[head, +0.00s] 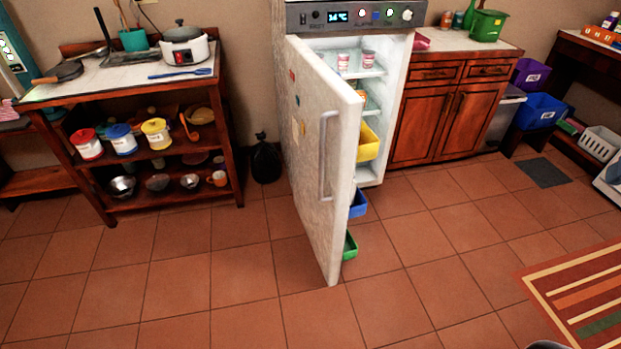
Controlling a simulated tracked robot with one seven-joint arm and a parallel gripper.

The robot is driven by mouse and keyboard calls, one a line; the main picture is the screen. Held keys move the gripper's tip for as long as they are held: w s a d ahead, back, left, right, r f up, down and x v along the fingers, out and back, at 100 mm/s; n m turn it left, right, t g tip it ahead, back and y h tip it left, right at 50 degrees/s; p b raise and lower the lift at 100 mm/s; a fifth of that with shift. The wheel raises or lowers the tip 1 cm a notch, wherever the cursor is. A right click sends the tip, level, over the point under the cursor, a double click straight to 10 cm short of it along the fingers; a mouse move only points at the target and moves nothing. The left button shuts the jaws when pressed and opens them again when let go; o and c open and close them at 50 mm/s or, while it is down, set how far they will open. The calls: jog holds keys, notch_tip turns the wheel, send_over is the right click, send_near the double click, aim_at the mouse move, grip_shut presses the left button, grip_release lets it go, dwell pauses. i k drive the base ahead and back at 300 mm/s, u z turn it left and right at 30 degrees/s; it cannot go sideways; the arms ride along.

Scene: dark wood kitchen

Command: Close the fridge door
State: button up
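The fridge (397,93) stands against the back wall, a little right of centre in the head view. Its white door (308,170) is wide open, hinged on the left and swung out toward me. A long grey vertical handle (325,155) is on the door's outer face. Behind the door edge I see shelves with small cans (343,62), a yellow bin (368,143), a blue bin (358,204) and a green bin (350,245). The door hides part of the inside. My gripper is not in view.
A wooden shelf unit (160,161) with pots and jars stands left of the fridge. A dark object (266,160) is on the floor between them. Wooden cabinets (428,115) stand to the right. A striped rug (590,300) lies front right. The tiled floor before the door is clear.

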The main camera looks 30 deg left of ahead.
aim_at(329, 135)
jog(key=u, duration=1.3)
jog(key=i, duration=0.95)
jog(key=z, duration=0.2)
jog(key=k, duration=0.6)
jog(key=u, duration=0.15)
jog(key=i, duration=0.3)
jog(key=u, duration=0.05)
